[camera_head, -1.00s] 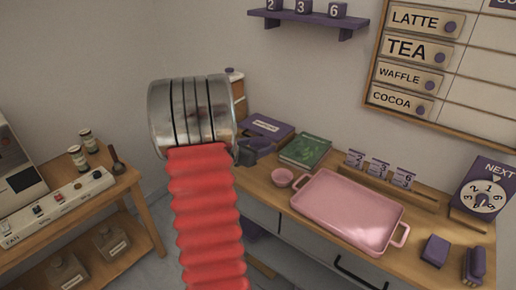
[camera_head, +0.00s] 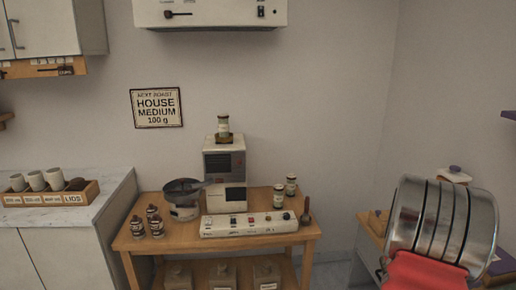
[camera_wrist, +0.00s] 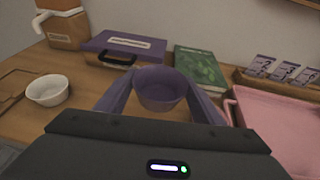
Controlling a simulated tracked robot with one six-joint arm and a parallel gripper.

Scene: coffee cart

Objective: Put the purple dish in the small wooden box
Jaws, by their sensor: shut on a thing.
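The purple dish (camera_wrist: 160,98) is a small round bowl in the middle of the wrist view. My gripper (camera_wrist: 158,84) has its two purple fingers shut on it, one at each side, and the dish looks upright and empty. Whether its base touches the table cannot be told. In the head view only my steel wrist section and red arm sleeve show at the right; the fingers and dish are out of sight. I cannot make out for certain a small wooden box; a low wooden edge (camera_wrist: 14,92) shows at the left of the wrist view.
A white bowl (camera_wrist: 47,92), purple case (camera_wrist: 122,47), green book (camera_wrist: 199,67) and pink tray (camera_wrist: 275,120) surround the dish on the wooden counter. In the head view, a wooden cart (camera_head: 185,247) holds coffee gear, and a wooden lids rack (camera_head: 75,198) stands left.

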